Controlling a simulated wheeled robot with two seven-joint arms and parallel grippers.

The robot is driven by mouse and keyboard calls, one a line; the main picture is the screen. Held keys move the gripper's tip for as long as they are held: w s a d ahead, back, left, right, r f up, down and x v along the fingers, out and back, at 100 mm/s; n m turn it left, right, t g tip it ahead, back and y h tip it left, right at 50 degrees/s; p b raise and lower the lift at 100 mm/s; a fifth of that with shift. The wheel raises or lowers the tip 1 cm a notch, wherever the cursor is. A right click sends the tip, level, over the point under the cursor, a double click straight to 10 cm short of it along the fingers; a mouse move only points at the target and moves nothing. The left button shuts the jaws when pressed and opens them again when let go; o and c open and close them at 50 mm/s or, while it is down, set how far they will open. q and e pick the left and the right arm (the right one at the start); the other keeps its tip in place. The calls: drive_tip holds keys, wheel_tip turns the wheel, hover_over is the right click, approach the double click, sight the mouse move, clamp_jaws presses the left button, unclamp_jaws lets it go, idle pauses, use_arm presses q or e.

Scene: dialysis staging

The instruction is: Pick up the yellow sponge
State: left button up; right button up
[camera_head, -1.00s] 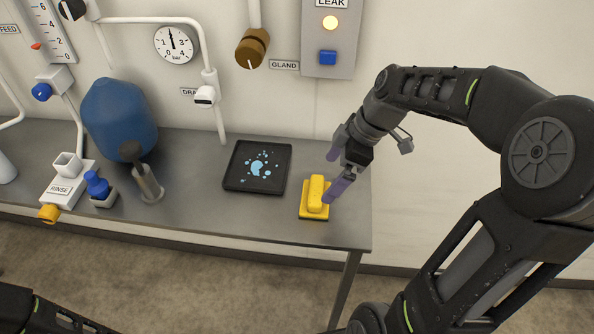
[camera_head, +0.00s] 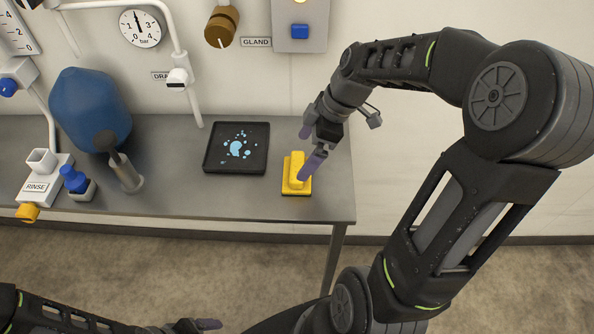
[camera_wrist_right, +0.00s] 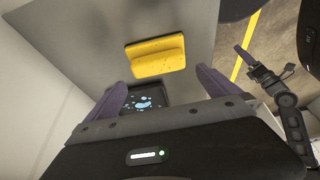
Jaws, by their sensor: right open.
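The yellow sponge (camera_head: 297,173), a block with a raised grip on top, lies on the metal table near its right end. It also shows in the right wrist view (camera_wrist_right: 156,58). My right gripper (camera_head: 306,151) is open beside the sponge, its lower finger overlapping the sponge's right edge in the head view. In the right wrist view the purple fingers (camera_wrist_right: 160,82) are apart with nothing between them, and the sponge appears beyond the tips. My left gripper (camera_head: 195,325) is partly visible at the bottom edge of the head view; its opening is unclear.
A black tray (camera_head: 210,160) with blue spots lies left of the sponge. A blue tank (camera_head: 90,108), a rinse block (camera_head: 45,185) and a blue-topped fitting (camera_head: 76,182) stand further left. The wall with pipes is behind. The table's front edge is close to the sponge.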

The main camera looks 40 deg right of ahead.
sight(298, 165)
drive_tip(key=shift+a+f+p, duration=0.1)
drive_tip(key=shift+f+p, duration=0.2)
drive_tip(key=shift+f, duration=0.2)
drive_tip(key=p+x, duration=0.1)
drive_tip(key=x, duration=0.3)
drive_tip(key=shift+w+f, duration=0.1)
drive_tip(key=shift+f, duration=0.05)
drive_tip(key=shift+d, duration=0.2)
drive_tip(key=c, duration=1.2)
wheel_tip(298, 165, up, 10)
drive_tip(key=b, duration=0.1)
idle(0.6)
